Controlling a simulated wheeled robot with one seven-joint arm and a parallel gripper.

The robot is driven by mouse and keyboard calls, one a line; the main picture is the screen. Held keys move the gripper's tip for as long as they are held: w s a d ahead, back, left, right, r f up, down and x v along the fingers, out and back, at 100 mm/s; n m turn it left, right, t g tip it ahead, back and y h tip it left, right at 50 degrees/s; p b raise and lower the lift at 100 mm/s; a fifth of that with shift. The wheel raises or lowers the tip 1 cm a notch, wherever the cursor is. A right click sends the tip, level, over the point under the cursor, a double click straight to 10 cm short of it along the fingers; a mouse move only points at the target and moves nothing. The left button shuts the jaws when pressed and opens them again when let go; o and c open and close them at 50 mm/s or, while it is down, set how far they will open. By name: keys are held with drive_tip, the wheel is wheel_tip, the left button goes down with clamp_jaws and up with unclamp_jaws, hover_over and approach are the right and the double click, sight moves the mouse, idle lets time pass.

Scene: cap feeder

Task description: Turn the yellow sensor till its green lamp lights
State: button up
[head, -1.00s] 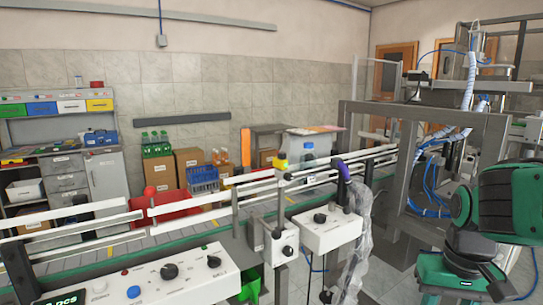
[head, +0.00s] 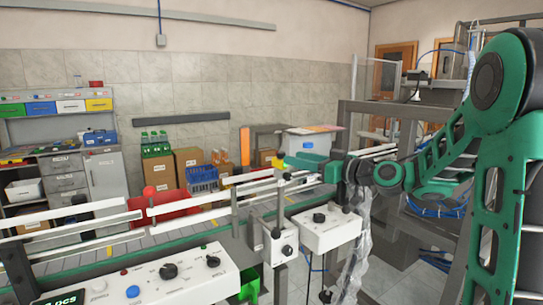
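The yellow sensor (head: 281,164) sits on top of a post at the conveyor's near rail, in the middle of the head view. It is small in the picture, and I cannot tell whether its green lamp is lit. My green arm comes in from the right. My gripper (head: 312,161) is at its end, just right of the sensor and close to it. I cannot tell whether they touch. The fingers are too small and partly hidden, so their opening does not show.
The conveyor rails (head: 185,213) run across the view. A white box with a black knob (head: 327,229) hangs below my wrist, and a control panel (head: 140,285) stands at the front left. A grey machine frame (head: 385,115) stands behind my arm.

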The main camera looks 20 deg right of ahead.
sight(280, 160)
drive_tip(key=x, duration=1)
drive_tip(key=shift+w+a, duration=0.2)
drive_tip(key=shift+w, duration=0.1)
